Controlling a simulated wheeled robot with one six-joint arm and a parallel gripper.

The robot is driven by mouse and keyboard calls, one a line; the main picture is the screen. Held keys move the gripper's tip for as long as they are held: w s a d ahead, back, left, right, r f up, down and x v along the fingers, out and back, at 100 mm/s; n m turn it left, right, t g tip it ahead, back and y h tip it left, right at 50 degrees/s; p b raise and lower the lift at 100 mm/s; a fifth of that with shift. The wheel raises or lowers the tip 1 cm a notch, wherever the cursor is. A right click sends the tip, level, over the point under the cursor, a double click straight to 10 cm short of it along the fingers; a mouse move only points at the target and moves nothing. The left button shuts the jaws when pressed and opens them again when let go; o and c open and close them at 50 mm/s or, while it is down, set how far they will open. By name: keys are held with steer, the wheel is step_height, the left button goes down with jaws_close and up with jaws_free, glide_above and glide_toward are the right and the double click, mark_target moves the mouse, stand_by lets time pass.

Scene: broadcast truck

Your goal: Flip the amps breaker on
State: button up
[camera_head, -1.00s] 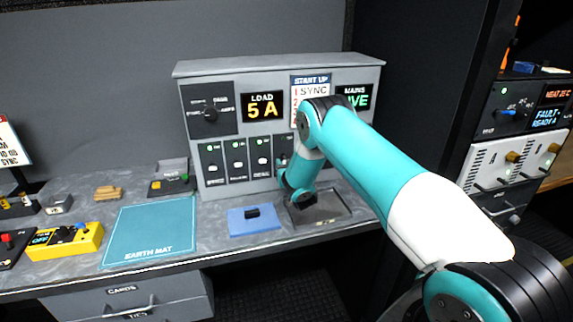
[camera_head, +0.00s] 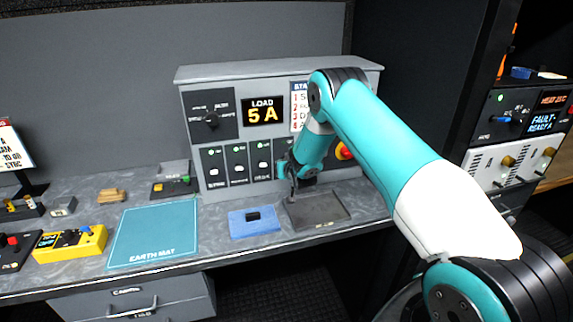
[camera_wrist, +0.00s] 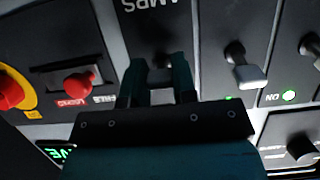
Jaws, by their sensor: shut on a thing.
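The amps breaker (camera_wrist: 160,58) is in the upper middle of the wrist view, under an upside-down AMPS label; its lever sits dark between my fingers and is mostly hidden. My gripper (camera_wrist: 158,72) is shut on that lever. In the head view my gripper (camera_head: 288,172) is at the right end of the breaker row, covering the amps breaker. Its lamp cannot be made out, so I cannot tell its position. The neighbouring breaker's lever (camera_wrist: 247,70) is clear of my fingers.
The grey panel (camera_head: 218,130) holds a rotary selector (camera_head: 210,120) and the load display (camera_head: 263,111) reading 5 A. A red lever (camera_wrist: 78,85) and red knob (camera_wrist: 10,93) are beside the amps breaker. A tray (camera_head: 325,210) and blue block (camera_head: 254,222) lie below.

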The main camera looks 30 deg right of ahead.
steer(key=shift+w+r+g+y, duration=0.1)
steer(key=shift+r+g+y, duration=0.15)
steer(key=shift+g, duration=0.45)
steer(key=shift+r+g+y, duration=0.15)
steer(key=shift+r+g, duration=0.1)
steer(key=shift+g, duration=0.45)
steer(key=shift+r, duration=0.1)
steer(key=o, duration=0.9)
steer(key=b+v, duration=0.5)
steer(key=v, duration=1.2)
steer(key=shift+r+b, duration=0.3)
steer(key=shift+b, duration=0.05)
steer(key=shift+w, duration=0.1)
